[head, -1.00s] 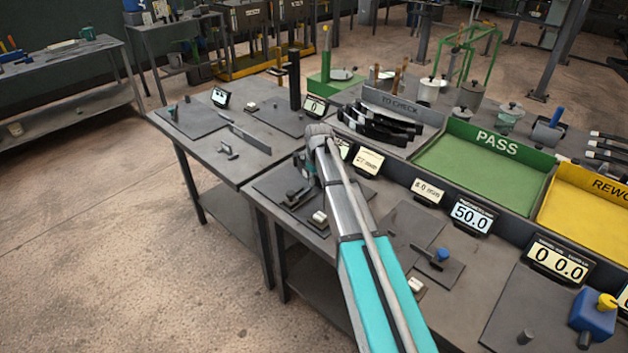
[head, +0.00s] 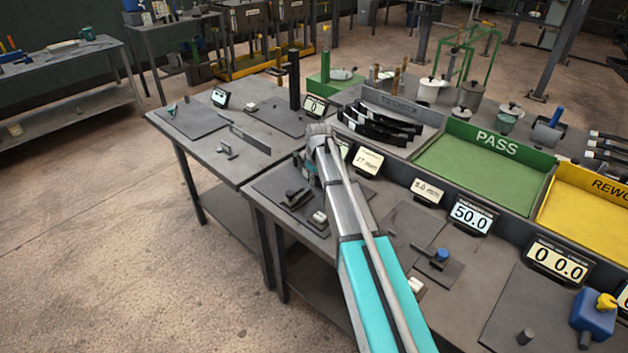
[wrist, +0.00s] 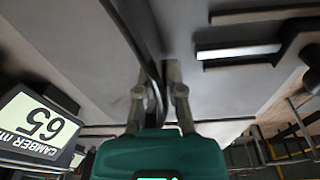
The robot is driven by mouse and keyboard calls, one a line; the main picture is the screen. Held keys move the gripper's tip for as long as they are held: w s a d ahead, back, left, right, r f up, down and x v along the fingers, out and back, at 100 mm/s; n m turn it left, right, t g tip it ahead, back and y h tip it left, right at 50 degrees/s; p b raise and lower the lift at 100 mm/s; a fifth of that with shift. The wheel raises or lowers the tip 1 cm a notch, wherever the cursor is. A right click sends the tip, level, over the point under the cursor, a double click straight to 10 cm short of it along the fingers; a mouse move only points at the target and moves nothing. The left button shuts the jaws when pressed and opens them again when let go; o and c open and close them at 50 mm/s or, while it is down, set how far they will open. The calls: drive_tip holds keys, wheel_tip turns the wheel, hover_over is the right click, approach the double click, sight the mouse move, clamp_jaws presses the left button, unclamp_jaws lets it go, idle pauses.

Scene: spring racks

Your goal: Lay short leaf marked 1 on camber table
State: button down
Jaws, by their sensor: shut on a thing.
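My gripper (wrist: 160,92) is shut on a dark, slightly curved leaf (wrist: 135,32), seen nearly edge-on in the wrist view. The leaf runs up and left from between the fingers. No number shows on it. The grey camber table plate (wrist: 225,75) lies under the fingers, with black fixtures (wrist: 262,14) and a bright bar to the right. I cannot tell whether the leaf touches the plate. The plate (head: 268,187) shows to the left of the arm. The camber display (wrist: 40,125) is lit, at the left in the wrist view.
The TO CHECK rack (head: 400,108) holds several black leaves (head: 368,130) just right of my arm. The green PASS tray (head: 475,165) and yellow rework tray (head: 590,215) look empty. A small block fixture (head: 297,197) stands on the plate's left part.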

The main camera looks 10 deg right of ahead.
drive_tip(key=shift+w+d, duration=0.15)
drive_tip(key=shift+d, duration=0.1)
idle(0.7)
drive_tip(key=c, duration=0.7)
unclamp_jaws()
drive_tip(key=o, duration=0.5)
drive_tip(key=shift+r, duration=0.2)
drive_tip(key=shift+r+p, duration=3.85)
drive_tip(key=shift+p, duration=0.15)
